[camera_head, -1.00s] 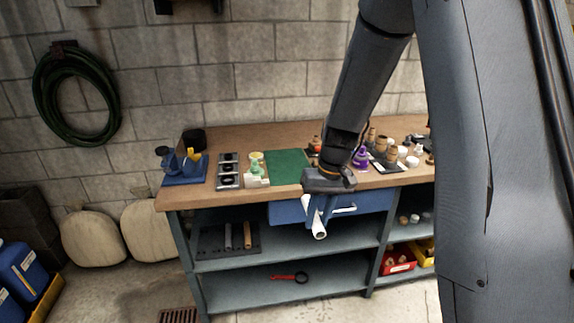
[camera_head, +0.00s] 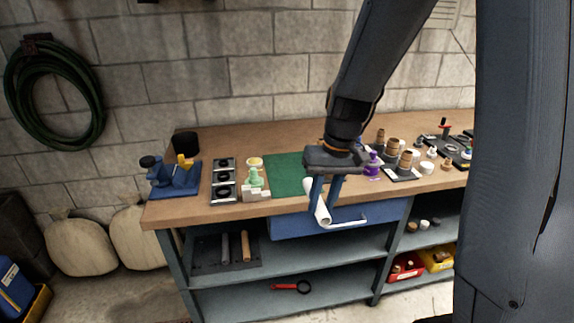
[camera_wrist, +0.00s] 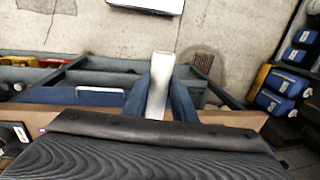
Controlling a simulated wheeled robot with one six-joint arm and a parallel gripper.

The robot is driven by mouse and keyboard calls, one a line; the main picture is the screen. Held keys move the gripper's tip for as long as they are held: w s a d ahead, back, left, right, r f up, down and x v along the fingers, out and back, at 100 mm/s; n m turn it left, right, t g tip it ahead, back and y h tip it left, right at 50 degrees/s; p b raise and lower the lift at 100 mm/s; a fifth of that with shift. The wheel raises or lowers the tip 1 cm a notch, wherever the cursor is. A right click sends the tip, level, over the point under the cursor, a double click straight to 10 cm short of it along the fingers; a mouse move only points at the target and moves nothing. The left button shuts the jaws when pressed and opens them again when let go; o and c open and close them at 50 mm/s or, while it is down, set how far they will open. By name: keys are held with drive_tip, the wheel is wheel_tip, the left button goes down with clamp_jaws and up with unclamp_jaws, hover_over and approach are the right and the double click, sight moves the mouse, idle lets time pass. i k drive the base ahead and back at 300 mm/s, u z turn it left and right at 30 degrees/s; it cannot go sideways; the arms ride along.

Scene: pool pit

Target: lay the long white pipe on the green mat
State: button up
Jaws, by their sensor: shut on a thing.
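The long white pipe (camera_head: 321,211) is held between the blue fingers of my gripper (camera_head: 325,198), in front of the bench's front edge and above the drawer's height. It points toward the camera, tilted down at its near end. In the wrist view the pipe (camera_wrist: 160,85) shows between the two fingers (camera_wrist: 162,92). My gripper is shut on it. The green mat (camera_head: 285,172) lies flat on the wooden bench top, just left of and behind my gripper. My gripper hides the mat's right part.
Left of the mat stand a light green bottle (camera_head: 255,178), a black tray with round wells (camera_head: 223,182) and a blue stand (camera_head: 175,178). A purple bottle (camera_head: 372,165) and wooden pieces (camera_head: 390,150) stand to the right. A blue drawer (camera_head: 290,226) with a handle is below.

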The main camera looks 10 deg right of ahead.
sight(289, 172)
drive_tip(key=i, duration=1.05)
